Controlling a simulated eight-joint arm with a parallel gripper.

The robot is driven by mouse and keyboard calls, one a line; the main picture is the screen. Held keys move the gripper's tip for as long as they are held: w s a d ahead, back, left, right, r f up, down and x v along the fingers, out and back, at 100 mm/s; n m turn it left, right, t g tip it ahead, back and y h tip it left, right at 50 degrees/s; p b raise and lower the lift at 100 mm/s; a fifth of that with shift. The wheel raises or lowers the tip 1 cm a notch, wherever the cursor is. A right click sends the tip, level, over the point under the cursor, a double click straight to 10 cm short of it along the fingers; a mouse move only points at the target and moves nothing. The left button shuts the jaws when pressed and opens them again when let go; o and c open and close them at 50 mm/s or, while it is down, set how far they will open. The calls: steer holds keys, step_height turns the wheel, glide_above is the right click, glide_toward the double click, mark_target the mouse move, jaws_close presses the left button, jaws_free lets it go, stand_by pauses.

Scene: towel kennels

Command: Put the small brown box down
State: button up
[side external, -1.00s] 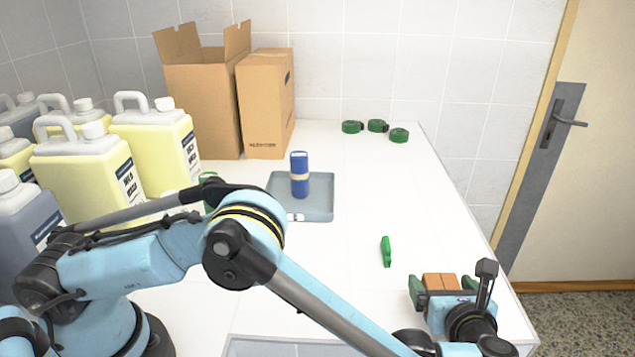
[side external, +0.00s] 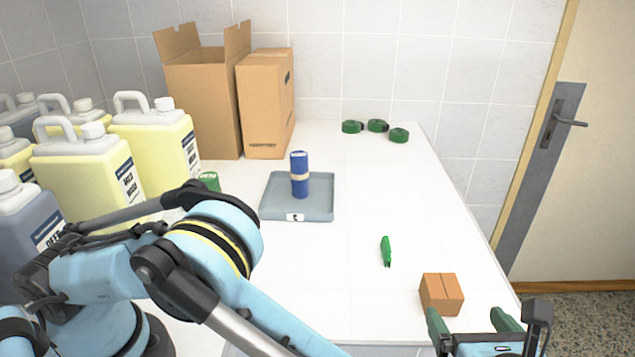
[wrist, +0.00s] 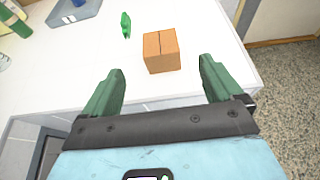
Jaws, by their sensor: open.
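The small brown box (side external: 441,294) rests on the white table near its front right corner. In the wrist view the box (wrist: 161,50) lies ahead of the fingertips, apart from them. My gripper (side external: 472,318) is open and empty, on the near side of the box by the table's front edge. In the wrist view both green fingers of my gripper (wrist: 157,75) are spread wide with nothing between them.
A green clip-like item (side external: 386,251) lies beyond the box. A grey tray (side external: 318,212) holds a blue roll (side external: 299,175). Green rolls (side external: 377,126) lie at the back. Cardboard boxes (side external: 265,105) and yellow jugs (side external: 165,150) stand at left. The table's right middle is mostly clear.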

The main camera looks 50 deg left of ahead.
steer(key=w+a+r+n+g+h, duration=0.15)
steer(key=a+r+n, duration=0.3)
steer(key=a, duration=0.45)
steer(key=w+a+r+n+g+h, duration=0.1)
steer(key=a+r+n+g+h, duration=0.25)
steer(key=a+n, duration=0.45)
steer(key=s+a+n+t+h, duration=0.2)
steer(key=s+a+n+h, duration=0.2)
steer(key=s+a+n, duration=0.9)
steer(key=shift+a+n+t+h, duration=0.3)
steer(key=shift+a+n, duration=0.45)
steer(key=shift+a, duration=0.35)
